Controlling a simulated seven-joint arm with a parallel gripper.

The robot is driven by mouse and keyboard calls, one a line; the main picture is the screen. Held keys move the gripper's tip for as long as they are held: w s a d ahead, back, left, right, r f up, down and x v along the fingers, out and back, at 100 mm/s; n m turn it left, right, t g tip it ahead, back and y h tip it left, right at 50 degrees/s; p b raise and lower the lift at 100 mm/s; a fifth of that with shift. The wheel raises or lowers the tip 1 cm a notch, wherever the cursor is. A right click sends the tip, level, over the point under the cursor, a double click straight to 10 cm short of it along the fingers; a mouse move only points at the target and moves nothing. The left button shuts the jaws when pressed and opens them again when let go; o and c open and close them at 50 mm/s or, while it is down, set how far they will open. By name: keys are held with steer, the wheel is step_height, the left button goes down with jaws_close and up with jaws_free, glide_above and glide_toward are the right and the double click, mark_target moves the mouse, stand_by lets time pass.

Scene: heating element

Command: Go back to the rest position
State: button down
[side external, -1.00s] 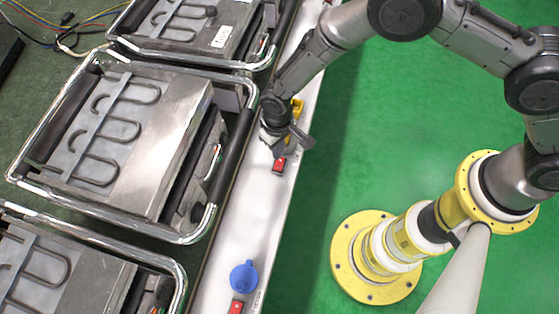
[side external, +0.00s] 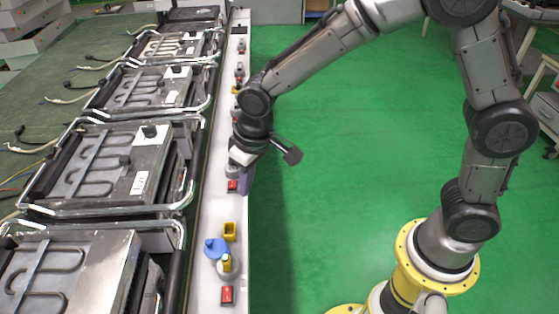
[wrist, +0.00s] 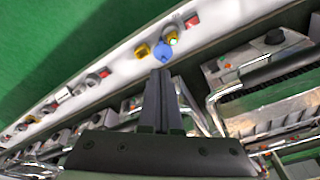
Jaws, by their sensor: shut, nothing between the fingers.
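My gripper (side external: 244,178) hangs at the end of the arm over the white rail (side external: 203,285) in the side view, close to a red block (side external: 232,186). In the wrist view my gripper's dark fingers (wrist: 160,72) are together, with nothing between them. Their tips appear just below a blue round part (wrist: 162,53) in that picture; I cannot tell the distance. The heating element units (side external: 100,165), metal boxes with looped coils, stand in a row left of the rail.
The blue part (side external: 215,248), a yellow part (side external: 229,231) and a red block (side external: 227,295) sit on the near rail. Chrome tube frames (side external: 110,211) surround the units. Green floor (side external: 350,190) right of the rail is open.

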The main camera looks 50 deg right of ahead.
steer(key=s+d+r+t, duration=0.1)
steer(key=s+d+r, duration=0.3)
steer(key=d+r, duration=0.25)
steer(key=s+d+r+m+t, duration=0.1)
steer(key=s+d+r, duration=0.2)
steer(key=s+d, duration=0.2)
steer(key=s+d+r+t, duration=0.1)
steer(key=s+d+r, duration=0.2)
steer(key=s, duration=0.9)
steer(key=shift+s+d+r+m+t+h, duration=0.2)
steer(key=shift+d+r+m+t+h, duration=0.2)
steer(key=shift+d, duration=0.85)
